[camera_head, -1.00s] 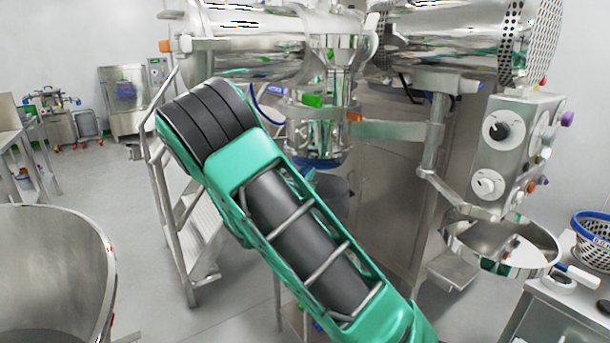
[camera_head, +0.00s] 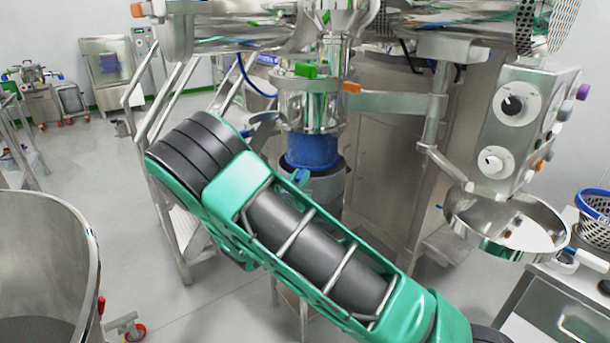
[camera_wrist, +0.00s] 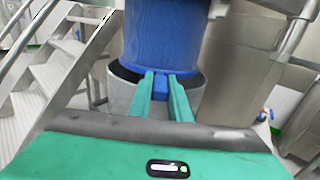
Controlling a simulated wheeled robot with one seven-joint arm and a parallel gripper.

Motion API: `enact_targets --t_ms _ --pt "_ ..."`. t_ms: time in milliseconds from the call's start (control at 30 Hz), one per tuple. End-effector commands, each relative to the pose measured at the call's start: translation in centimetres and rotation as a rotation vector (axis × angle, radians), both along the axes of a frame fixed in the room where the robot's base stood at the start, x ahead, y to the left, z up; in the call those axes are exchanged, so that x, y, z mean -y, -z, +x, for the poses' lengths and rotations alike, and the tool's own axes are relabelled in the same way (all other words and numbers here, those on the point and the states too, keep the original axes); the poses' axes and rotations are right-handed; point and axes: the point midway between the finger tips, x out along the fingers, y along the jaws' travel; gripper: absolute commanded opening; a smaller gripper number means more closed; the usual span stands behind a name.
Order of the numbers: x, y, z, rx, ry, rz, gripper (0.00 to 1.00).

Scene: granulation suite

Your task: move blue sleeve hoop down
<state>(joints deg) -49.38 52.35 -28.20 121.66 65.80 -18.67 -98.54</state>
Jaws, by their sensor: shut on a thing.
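The blue sleeve (camera_head: 312,152) hangs below the steel outlet (camera_head: 310,100) of the machine, and its lower end reaches the mouth of a grey round container (camera_head: 328,188). In the wrist view the blue sleeve (camera_wrist: 160,40) fills the upper middle, with a blue hoop tab (camera_wrist: 161,86) at its lower edge. My gripper (camera_wrist: 161,82) is shut on this tab, its two green fingers on either side. In the head view the tab (camera_head: 301,177) shows just beyond my green arm, which hides most of the gripper. The sleeve's lower rim is just inside or at the container's rim (camera_wrist: 118,92); I cannot tell which.
Metal steps (camera_head: 165,120) stand left of the outlet. A control box with dials (camera_head: 520,125) and a steel bowl (camera_head: 508,228) are at the right. A large steel drum (camera_head: 45,265) stands at the front left. Open floor lies between the drum and steps.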

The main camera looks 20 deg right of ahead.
Motion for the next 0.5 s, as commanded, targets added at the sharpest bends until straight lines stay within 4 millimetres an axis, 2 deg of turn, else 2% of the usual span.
enact_targets --t_ms 33,233,267,300,333,500 --pt "-0.39 0.52 -0.03 -0.008 -0.006 0.006 0.0" --pt "-0.41 0.69 -0.09 -0.012 -0.006 0.009 0.0" --pt "-0.42 0.72 -0.1 -0.012 -0.006 0.009 0.22" --pt "-0.42 0.73 -0.1 -0.013 -0.006 0.009 0.32" --pt "-0.41 0.7 -0.1 -0.012 -0.006 0.009 0.36" --pt "-0.31 0.5 -0.09 -0.009 -0.004 0.006 0.36"
